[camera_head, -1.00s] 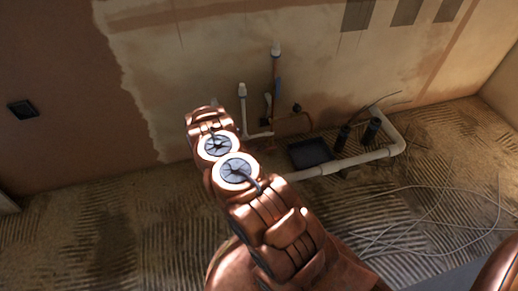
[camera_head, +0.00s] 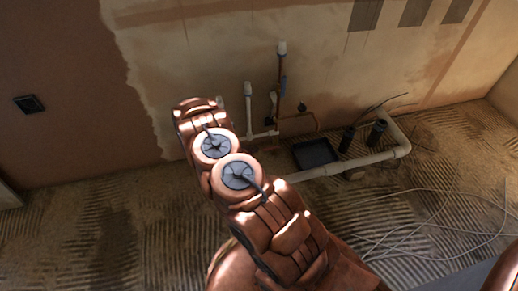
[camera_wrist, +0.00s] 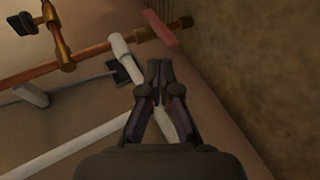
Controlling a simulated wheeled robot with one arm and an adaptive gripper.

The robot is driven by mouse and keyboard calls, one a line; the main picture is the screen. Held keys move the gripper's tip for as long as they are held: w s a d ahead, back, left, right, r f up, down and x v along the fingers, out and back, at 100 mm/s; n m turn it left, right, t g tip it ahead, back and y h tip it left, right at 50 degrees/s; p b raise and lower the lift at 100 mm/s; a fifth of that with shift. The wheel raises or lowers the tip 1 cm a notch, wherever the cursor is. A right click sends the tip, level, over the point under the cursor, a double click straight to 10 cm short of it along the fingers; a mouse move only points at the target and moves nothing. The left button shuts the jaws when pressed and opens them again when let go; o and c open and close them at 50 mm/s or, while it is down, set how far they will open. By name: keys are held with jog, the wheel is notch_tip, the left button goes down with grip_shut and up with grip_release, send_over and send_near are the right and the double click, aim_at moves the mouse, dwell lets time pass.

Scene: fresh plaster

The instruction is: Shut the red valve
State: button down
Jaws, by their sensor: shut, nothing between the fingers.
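The red valve handle (camera_wrist: 161,28) shows in the wrist view as a flat red bar beside a copper fitting, at the top middle. My gripper (camera_wrist: 160,66) is shut and empty, its fingertips together just below the red handle in the picture. A gap shows between them, and I cannot tell the depth between them. In the head view my arm covers the gripper, and I cannot make out the red handle there.
A black-handled valve (camera_wrist: 22,23) sits on the copper pipe (camera_wrist: 80,57). White pipes (camera_wrist: 70,145) run close to my fingers. In the head view a black tray (camera_head: 314,154), a white floor pipe (camera_head: 365,160) and loose cables (camera_head: 425,225) lie to the right.

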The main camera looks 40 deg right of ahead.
jog(key=shift+v, duration=1.35)
jog(key=shift+s+f, duration=0.1)
